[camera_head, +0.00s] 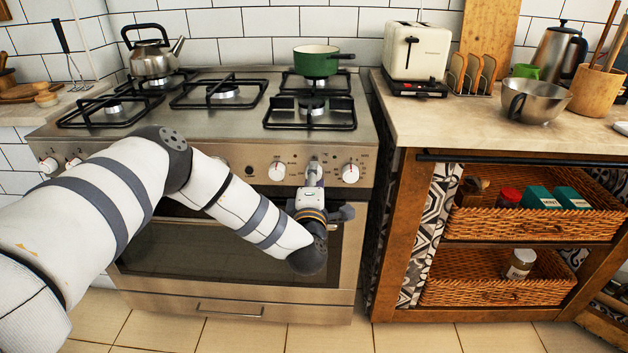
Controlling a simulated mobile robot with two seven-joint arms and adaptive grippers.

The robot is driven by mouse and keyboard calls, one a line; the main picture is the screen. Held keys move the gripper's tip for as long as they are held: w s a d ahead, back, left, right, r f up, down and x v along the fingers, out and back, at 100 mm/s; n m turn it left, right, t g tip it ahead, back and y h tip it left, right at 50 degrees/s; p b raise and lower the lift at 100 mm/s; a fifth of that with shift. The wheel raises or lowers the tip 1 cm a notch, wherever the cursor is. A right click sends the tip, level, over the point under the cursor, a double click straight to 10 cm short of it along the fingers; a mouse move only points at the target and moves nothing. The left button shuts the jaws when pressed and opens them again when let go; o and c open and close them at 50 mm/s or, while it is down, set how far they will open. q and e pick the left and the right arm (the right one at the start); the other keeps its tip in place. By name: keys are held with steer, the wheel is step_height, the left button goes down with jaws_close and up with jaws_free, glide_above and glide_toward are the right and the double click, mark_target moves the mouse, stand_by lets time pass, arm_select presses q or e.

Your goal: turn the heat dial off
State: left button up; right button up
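The stove (340,235) has a steel front panel with a row of white dials. Two dials show at the left end, one dial (276,171) sits right of the middle, and another dial (351,172) sits further right. My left arm reaches in from the left across the oven door. My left gripper (313,172) points up at the panel between those two right-hand dials. Its fingers cover that spot, so any dial there is mostly hidden. I cannot tell whether the fingers are closed on it or only touch it. My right gripper is out of view.
A kettle (150,52) and a green pot (316,60) stand on the back burners. The oven handle lies behind my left arm. A wooden counter (430,110) with a toaster (416,52) and metal bowl (536,100) stands at right, above wicker drawers.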

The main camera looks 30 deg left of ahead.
arm_select(q)
steer(key=shift+n, duration=0.6)
steer(key=shift+d, duration=0.1)
steer(key=o, duration=1.1)
steer(key=shift+o, duration=0.2)
steer(key=v, duration=1.2)
